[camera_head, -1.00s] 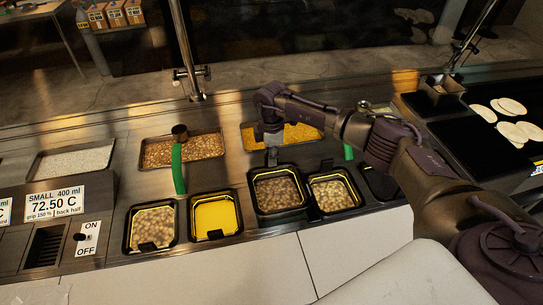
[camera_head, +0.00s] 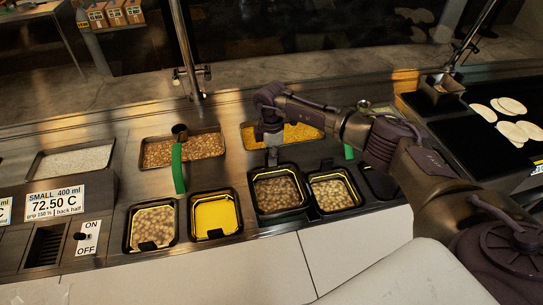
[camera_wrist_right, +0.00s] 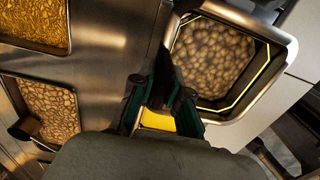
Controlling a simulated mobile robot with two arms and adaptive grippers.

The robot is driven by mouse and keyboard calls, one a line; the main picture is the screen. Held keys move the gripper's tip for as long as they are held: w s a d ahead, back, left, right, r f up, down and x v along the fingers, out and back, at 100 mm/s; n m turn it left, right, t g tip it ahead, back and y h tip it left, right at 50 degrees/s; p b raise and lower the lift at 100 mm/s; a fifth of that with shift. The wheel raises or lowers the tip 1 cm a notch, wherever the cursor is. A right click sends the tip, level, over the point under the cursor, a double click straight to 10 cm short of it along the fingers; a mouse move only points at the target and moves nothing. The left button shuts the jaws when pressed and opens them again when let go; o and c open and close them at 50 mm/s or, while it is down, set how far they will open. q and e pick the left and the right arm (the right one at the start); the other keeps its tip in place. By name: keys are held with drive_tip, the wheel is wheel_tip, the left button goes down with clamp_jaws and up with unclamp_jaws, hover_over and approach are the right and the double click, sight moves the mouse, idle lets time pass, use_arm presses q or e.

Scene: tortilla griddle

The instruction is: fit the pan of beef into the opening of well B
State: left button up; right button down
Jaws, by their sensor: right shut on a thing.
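The pan of beef (camera_head: 278,193) is a dark square pan of brown pieces, third from the left in the front row. My right gripper (camera_head: 273,156) is shut on its back edge. In the right wrist view my green-sided fingers (camera_wrist_right: 165,98) meet the edge of this pan (camera_wrist_right: 213,60), with a yellow line inside its rim. The pan covers the counter opening under it, and I cannot tell whether it is fully seated or slightly raised. No well B label is readable. My left gripper is not in view.
A yellow-filled pan (camera_head: 214,215) stands close on the left and another brown-filled pan (camera_head: 334,190) close on the right. A further pan (camera_head: 152,228) is at far left. Behind are trays of corn (camera_head: 300,134) and beans (camera_head: 205,146). A green-handled ladle (camera_head: 178,168) leans forward.

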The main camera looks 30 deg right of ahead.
sight(272, 172)
drive_tip(key=shift+f+b, duration=2.45)
drive_tip(key=shift+f, duration=1.25)
drive_tip(key=c, duration=1.1)
unclamp_jaws()
drive_tip(key=shift+r, duration=0.1)
wheel_tip(272, 172, up, 12)
drive_tip(key=shift+w, duration=0.1)
